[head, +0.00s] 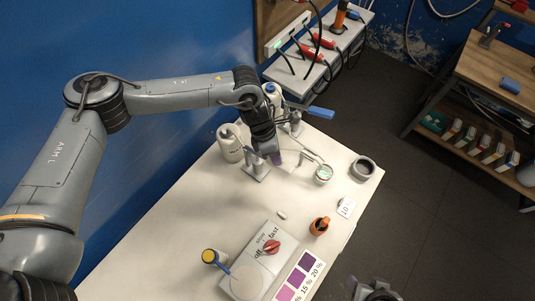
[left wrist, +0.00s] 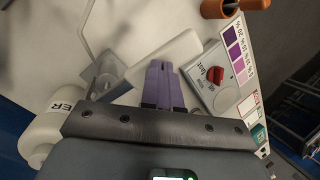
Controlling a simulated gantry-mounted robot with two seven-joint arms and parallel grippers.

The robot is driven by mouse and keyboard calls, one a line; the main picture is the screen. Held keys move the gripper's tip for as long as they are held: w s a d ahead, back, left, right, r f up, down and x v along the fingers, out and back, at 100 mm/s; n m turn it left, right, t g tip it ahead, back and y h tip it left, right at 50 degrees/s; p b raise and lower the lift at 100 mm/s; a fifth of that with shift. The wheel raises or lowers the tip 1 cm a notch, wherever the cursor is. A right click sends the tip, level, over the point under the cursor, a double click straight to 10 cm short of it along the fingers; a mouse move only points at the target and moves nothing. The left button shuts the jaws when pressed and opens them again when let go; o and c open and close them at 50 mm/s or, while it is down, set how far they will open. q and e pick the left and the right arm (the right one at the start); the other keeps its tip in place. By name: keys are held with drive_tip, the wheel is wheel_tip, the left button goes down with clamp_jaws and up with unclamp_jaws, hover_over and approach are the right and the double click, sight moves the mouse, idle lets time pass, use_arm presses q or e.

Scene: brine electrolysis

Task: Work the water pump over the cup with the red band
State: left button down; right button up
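My left gripper (head: 277,158) reaches over the back of the white table. In the left wrist view its purple fingers (left wrist: 163,86) are together with nothing seen between them. A white bottle (head: 229,143) stands left of the gripper; in the left wrist view a white bottle (left wrist: 62,125) carries lettering ending in "ER". A small cup (head: 323,174) with a pale green top stands right of the gripper, apart from it. I cannot make out a red band on it. A grey part at the bottom edge (head: 375,291) may be my right gripper; its fingers are unclear.
A stirrer plate (head: 247,278) with a red knob (head: 271,247), a purple colour card (head: 304,258), an orange-brown item (head: 319,227) and a yellow-topped container (head: 209,256) stand at the front. A grey round vessel (head: 362,169) is at right. A blue handle (head: 321,113) juts out behind the gripper.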

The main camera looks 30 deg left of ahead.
use_arm(q)
drive_tip(key=shift+d+r, duration=0.1)
idle(0.4)
drive_tip(key=shift+p+v, duration=0.75)
drive_tip(key=shift+v, duration=0.5)
drive_tip(key=shift+p+v, duration=0.8)
drive_tip(key=shift+v, duration=0.9)
